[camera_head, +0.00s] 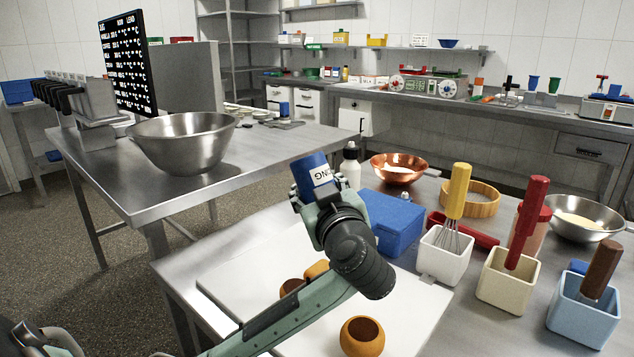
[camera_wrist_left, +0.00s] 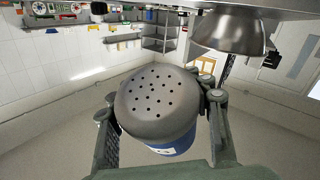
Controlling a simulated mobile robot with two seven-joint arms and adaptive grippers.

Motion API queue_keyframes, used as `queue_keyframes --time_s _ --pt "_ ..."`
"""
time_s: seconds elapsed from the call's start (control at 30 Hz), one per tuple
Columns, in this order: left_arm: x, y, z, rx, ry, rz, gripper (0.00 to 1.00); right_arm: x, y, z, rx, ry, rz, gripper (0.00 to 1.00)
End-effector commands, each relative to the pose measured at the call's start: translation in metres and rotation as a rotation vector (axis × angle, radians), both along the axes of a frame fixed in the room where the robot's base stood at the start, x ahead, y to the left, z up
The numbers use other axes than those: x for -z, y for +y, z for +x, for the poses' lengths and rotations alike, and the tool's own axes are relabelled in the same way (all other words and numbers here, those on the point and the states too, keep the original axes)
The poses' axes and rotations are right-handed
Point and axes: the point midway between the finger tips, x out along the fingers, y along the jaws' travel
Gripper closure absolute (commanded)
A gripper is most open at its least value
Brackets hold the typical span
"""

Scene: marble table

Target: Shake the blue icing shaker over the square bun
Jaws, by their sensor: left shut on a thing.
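My left gripper (camera_head: 317,191) is shut on the blue icing shaker (camera_head: 308,170), raised above the work table. In the head view the shaker is tilted, its blue body at the upper end with a white label, and its lid is not visible. The left wrist view shows its grey perforated lid (camera_wrist_left: 155,102) between the fingers (camera_wrist_left: 160,118). Below the arm, a brown bun with a round hollow (camera_head: 362,337) stands on the white board (camera_head: 232,284). Two more buns (camera_head: 291,286) (camera_head: 316,269) are partly hidden by my forearm. I cannot tell which is square. My right gripper is not in view.
Tubs with a whisk (camera_head: 445,258) and handled tools (camera_head: 507,281) (camera_head: 584,311) are to the right. A steel bowl (camera_head: 184,143) sits on the left table.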

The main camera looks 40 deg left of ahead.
Motion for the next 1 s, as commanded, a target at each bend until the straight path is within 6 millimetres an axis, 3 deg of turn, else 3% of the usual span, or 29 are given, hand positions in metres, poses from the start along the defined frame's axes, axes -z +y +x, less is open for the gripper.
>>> queue_keyframes --time_s 0.17,0.7,1.0 --pt "0.005 0.0 0.0 -0.009 0.002 -0.006 0.93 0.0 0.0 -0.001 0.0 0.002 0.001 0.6" --pt "0.055 0.0 0.0 -0.008 0.002 -0.005 0.93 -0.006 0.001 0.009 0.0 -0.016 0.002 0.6" --pt "0.06 0.0 0.0 -0.007 0.0 -0.005 0.93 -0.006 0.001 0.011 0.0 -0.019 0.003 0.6"
